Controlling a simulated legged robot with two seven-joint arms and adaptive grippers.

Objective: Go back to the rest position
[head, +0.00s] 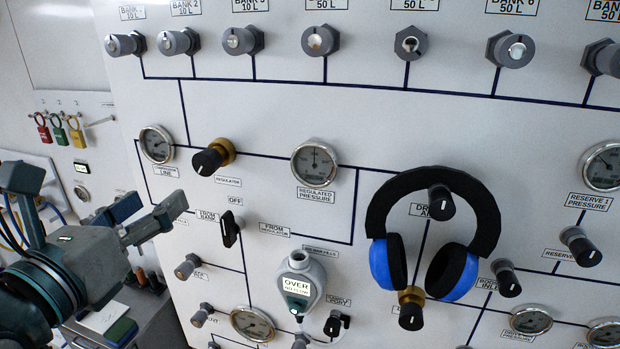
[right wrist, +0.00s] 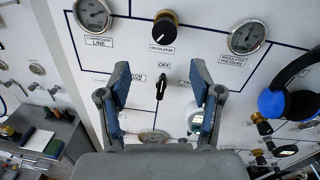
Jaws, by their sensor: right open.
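My right gripper (head: 157,205) is at the lower left of the head view, in front of the panel (head: 400,130). Its two fingers are spread with nothing between them, and this also shows in the right wrist view (right wrist: 160,72). Beyond the fingers in that view is a black selector handle (right wrist: 161,88) on the panel, apart from them. The same handle (head: 230,229) is to the right of the gripper in the head view. My left gripper is not in either view.
Several grey valve knobs (head: 407,43) line the panel's top. Blue and black headphones (head: 388,262) hang at centre right. A grey handheld device (head: 302,277) showing OVER is below centre. Coloured padlocks (head: 59,131) hang at far left. A grey side table (right wrist: 75,130) holds flat items.

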